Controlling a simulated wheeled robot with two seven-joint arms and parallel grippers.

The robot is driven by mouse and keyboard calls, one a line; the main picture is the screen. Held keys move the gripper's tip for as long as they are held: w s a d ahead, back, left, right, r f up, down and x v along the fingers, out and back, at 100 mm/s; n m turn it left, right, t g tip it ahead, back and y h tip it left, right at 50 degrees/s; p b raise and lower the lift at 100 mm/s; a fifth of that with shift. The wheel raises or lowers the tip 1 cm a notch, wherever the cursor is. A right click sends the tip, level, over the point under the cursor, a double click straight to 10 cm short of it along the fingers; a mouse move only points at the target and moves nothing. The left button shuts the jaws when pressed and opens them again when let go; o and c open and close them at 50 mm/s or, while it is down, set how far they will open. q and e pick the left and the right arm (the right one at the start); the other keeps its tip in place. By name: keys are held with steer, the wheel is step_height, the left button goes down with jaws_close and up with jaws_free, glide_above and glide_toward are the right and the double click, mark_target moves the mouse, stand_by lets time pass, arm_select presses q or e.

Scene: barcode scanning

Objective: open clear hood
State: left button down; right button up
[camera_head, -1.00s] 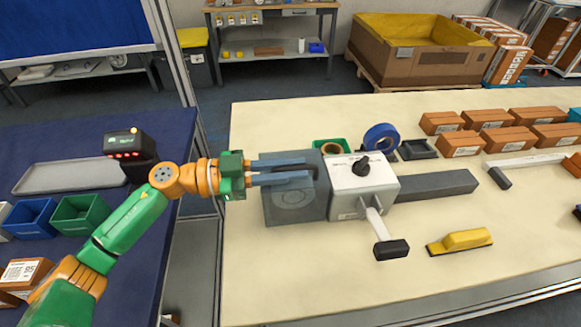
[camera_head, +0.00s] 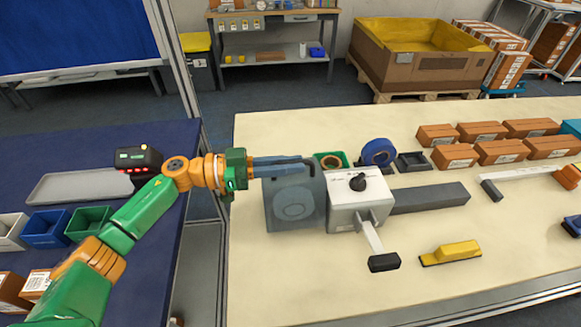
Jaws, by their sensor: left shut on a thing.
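The clear hood (camera_head: 296,205) is a grey see-through cover on the left side of a white machine (camera_head: 357,196) with a black knob and a lever. A round disc shape shows through it. My left gripper (camera_head: 300,165) reaches in from the left over the hood's upper edge. Its fingers are close together and shut on the hood there. The exact grip point is hidden by the fingers, and I cannot tell how far the hood is tilted. My right gripper is not in view.
A green tray with a brown roll (camera_head: 331,160) and a blue tape roll (camera_head: 378,151) stand behind the machine. A grey bar (camera_head: 430,197) extends to its right. A yellow-topped block (camera_head: 451,253) lies at front right. The front left tabletop is clear.

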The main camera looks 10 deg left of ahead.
arm_select(q)
steer(key=shift+w+a+r+n, duration=0.15)
steer(key=shift+w+n, duration=0.2)
steer(key=shift+w, duration=0.1)
steer(key=shift+w+a+r+n, duration=0.1)
steer(key=shift+w+n, duration=0.25)
steer(key=shift+w, duration=0.1)
steer(key=shift+w+a+r+n+b, duration=0.1)
steer(key=shift+w+a+n+b, duration=0.15)
steer(key=shift+w+n+b, duration=0.25)
steer(key=shift+w+a+n+b, duration=0.25)
steer(key=shift+w+n, duration=0.35)
steer(key=shift+w, duration=0.15)
